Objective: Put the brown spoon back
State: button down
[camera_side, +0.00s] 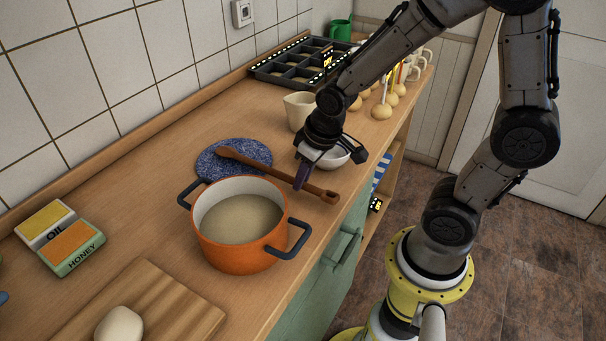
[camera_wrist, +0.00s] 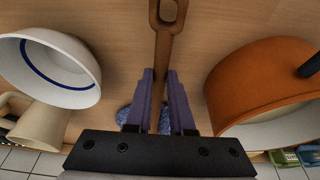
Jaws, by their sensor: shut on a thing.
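The brown spoon (camera_side: 262,168) lies lengthwise behind the orange pot, its left end over the blue speckled mat (camera_side: 240,150) and its right end near the counter's front edge. My gripper (camera_side: 303,182) is shut on the spoon towards its right end. In the wrist view the spoon (camera_wrist: 163,52) runs between the two purple fingers of my gripper (camera_wrist: 160,78), and its holed end points away. I cannot tell whether the spoon touches the mat or hangs just above it.
The orange pot (camera_side: 238,255) with dark handles stands close in front of the spoon. A white bowl (camera_side: 334,158) and a cream jug (camera_side: 297,112) stand close by. A black divided tray (camera_side: 268,70) is at the back. A cutting board (camera_side: 170,310) with dough lies at the front.

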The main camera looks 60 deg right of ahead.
jog(key=shift+f, duration=0.2)
jog(key=c, duration=0.7)
grip_release()
jog(key=shift+r, duration=0.1)
jog(key=v, duration=1.3)
jog(key=shift+s+r, duration=0.2)
jog(key=shift+r, duration=0.1)
jog(key=s+t, duration=0.2)
jog(key=s, duration=0.7)
jog(key=shift+a+r, duration=0.45)
jog(key=shift+r, duration=0.05)
